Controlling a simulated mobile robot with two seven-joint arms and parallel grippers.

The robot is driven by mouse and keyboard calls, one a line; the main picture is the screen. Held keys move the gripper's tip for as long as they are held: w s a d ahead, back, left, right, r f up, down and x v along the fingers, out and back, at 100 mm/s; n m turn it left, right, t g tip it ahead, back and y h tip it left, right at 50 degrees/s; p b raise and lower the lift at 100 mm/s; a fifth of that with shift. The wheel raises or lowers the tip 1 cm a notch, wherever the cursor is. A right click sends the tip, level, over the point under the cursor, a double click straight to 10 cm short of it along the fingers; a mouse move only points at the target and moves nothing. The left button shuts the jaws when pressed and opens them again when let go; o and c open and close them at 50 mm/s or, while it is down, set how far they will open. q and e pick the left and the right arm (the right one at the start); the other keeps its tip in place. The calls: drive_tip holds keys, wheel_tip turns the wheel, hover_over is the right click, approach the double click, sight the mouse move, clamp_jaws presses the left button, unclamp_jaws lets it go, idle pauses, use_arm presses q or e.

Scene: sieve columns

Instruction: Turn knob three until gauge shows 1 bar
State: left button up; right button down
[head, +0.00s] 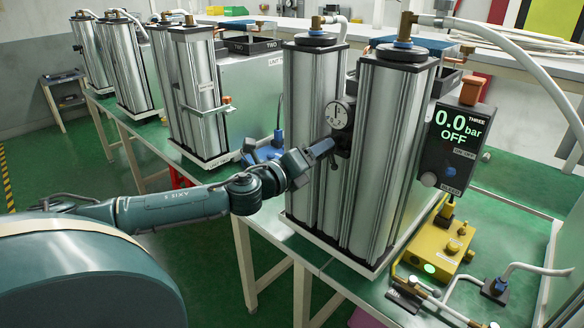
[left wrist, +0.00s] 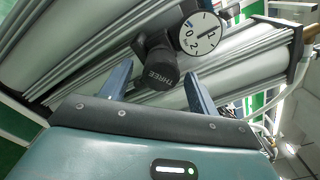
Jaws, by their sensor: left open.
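The gauge also shows on the front of the nearest silver columns in the head view (head: 338,115). My left gripper (left wrist: 156,70) is open, with its blue fingers on either side of the knob; I cannot tell whether they touch it. In the head view my left gripper (head: 320,151) reaches the fitting below the gauge and largely hides the knob. My right gripper is not in view.
A dark display (head: 458,140) marked THREE reads 0.0 bar OFF, right of the silver columns (head: 390,150). A yellow box (head: 440,248) with a lit green button and hoses stands on the green bench. More columns (head: 190,90) stand at the left.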

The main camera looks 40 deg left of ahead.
use_arm(q)
drive_tip(key=s, duration=1.2)
drive_tip(key=shift+a, duration=0.35)
drive_tip(key=shift+s, duration=0.1)
idle(0.5)
